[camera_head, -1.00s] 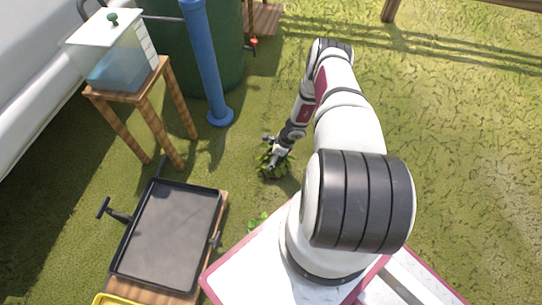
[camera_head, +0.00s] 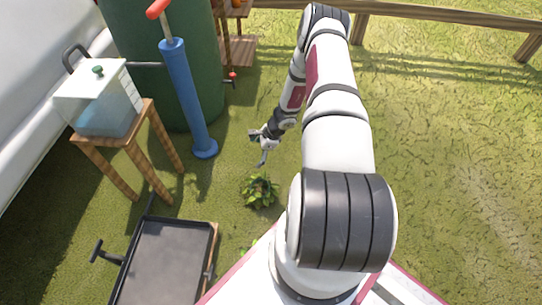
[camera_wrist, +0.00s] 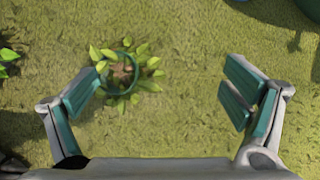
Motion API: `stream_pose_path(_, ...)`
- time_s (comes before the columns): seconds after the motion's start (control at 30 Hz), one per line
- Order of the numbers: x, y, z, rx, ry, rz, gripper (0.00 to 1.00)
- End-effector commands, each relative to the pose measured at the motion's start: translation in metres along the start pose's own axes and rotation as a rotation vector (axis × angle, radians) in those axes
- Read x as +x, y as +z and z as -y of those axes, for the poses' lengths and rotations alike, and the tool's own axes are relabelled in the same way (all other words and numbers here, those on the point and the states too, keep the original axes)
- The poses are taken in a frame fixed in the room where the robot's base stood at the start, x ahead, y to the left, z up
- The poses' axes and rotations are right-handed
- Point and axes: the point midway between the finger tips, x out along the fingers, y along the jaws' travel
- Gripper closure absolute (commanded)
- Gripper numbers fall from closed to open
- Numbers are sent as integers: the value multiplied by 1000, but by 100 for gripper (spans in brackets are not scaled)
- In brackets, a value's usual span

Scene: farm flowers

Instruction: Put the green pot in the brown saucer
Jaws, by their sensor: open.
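A leafy plant in a pot with a dark green rim (camera_wrist: 135,78) stands on the grass in the wrist view, with brown soil inside. In the head view only its leaves (camera_head: 260,190) show. My gripper (camera_wrist: 163,92) is open and empty. The pot lies between the fingers in the wrist picture, close to the left finger and far from the right one. In the head view my gripper (camera_head: 261,149) is above the plant in the picture, apart from it. No brown saucer is visible in either current view.
More leaves (camera_wrist: 6,60) show at the left edge of the wrist view. A black tray (camera_head: 165,262) is at the lower left. A blue pump (camera_head: 185,95), a stool with a clear tank (camera_head: 105,105) and a green barrel (camera_head: 200,55) stand beyond. Open grass lies to the right.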

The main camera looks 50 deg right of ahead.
Motion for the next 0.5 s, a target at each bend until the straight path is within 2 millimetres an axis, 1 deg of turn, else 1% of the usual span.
stream_pose_path(0.03, -23, 27, 18, -87, -9, 16, 6)
stream_pose_path(0.07, -35, 41, 24, -134, -10, 27, 6)
stream_pose_path(0.1, -51, 61, 31, -199, -10, 42, 6)
stream_pose_path(0.17, -75, 91, 38, -295, -6, 62, 6)
stream_pose_path(0.2, -92, 110, 41, -358, -3, 75, 6)
stream_pose_path(0.27, -116, 139, 43, -451, 4, 92, 6)
stream_pose_path(0.3, -132, 158, 42, -513, 10, 104, 6)
stream_pose_path(0.37, -156, 186, 39, -603, 21, 119, 6)
stream_pose_path(0.4, -172, 204, 34, -664, 30, 129, 6)
stream_pose_path(0.47, -196, 230, 26, -753, 44, 141, 6)
stream_pose_path(0.5, -212, 246, 19, -812, 55, 148, 6)
